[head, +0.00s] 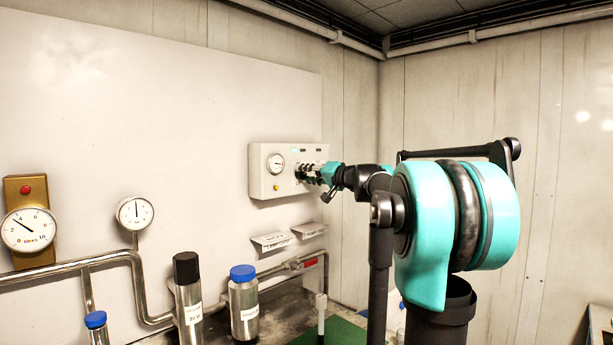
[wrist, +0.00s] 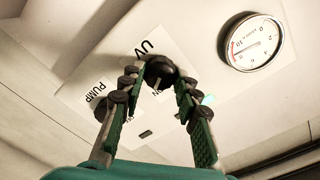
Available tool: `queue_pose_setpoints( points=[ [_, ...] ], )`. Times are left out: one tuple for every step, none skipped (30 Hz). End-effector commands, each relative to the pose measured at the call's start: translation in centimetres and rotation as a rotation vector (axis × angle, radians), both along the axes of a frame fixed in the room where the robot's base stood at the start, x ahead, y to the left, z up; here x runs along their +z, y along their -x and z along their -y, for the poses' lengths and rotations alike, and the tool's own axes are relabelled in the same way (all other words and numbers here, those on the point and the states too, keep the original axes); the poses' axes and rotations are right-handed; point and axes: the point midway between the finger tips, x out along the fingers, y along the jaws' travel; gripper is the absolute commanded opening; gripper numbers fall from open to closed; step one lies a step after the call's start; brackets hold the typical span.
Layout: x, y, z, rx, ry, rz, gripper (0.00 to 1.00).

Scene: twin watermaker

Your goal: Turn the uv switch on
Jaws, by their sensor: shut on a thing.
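The uv switch, a dark round knob (wrist: 160,70), sits beside the "UV" label (wrist: 147,47) on a pale control box (head: 262,184). My gripper (head: 307,174) reaches the right part of the box face in the head view. In the wrist view my gripper (wrist: 158,82) has its two green-and-black fingers converging on the knob, with the tips at its sides. It is shut on the knob. The fingers hide part of the knob and its lettering, so its exact setting cannot be told. In the head view the gripper hides the switch.
A "PUMP" label (wrist: 96,92) lies left of the UV label in the wrist view. A round gauge (wrist: 255,43) is at the upper right there. Below the box, pipes (head: 130,256), a blue-capped bottle (head: 243,308) and a black-capped cylinder (head: 188,305) stand along the wall.

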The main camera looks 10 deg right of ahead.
Motion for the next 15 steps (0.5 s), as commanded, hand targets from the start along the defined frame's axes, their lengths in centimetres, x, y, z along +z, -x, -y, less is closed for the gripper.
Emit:
queue_pose_setpoints(
  points=[
    [0.00,-0.01,0.04,-0.001,-0.001,0.000,0.03],
    [0.00,-0.01,0.04,-0.001,-0.001,0.000,0.03],
    [0.00,-0.01,0.04,-0.001,-0.001,0.000,0.03],
    [0.00,-0.01,0.04,-0.001,-0.001,0.000,0.03],
    [0.00,-0.01,0.04,-0.001,-0.001,0.000,0.03],
    [0.01,-0.02,0.04,-0.001,-0.001,0.000,0.35],
    [0.01,-0.02,0.04,-0.001,0.000,0.001,0.39],
    [0.01,-0.02,0.04,-0.001,0.000,0.001,0.43],
    [0.01,-0.02,0.04,-0.001,0.000,0.001,0.48],
    [0.00,-0.01,0.04,-0.001,0.000,0.001,0.51],
    [0.00,-0.01,0.04,-0.001,0.000,0.001,0.53],
    [0.01,-0.01,0.03,-0.001,0.000,0.001,0.53],
    [0.01,-0.01,0.03,-0.001,0.000,0.001,0.53],
    [0.01,-0.01,0.03,-0.001,0.000,0.001,0.53],
    [0.00,0.00,0.02,-0.001,0.000,0.001,0.53]
  ],
)
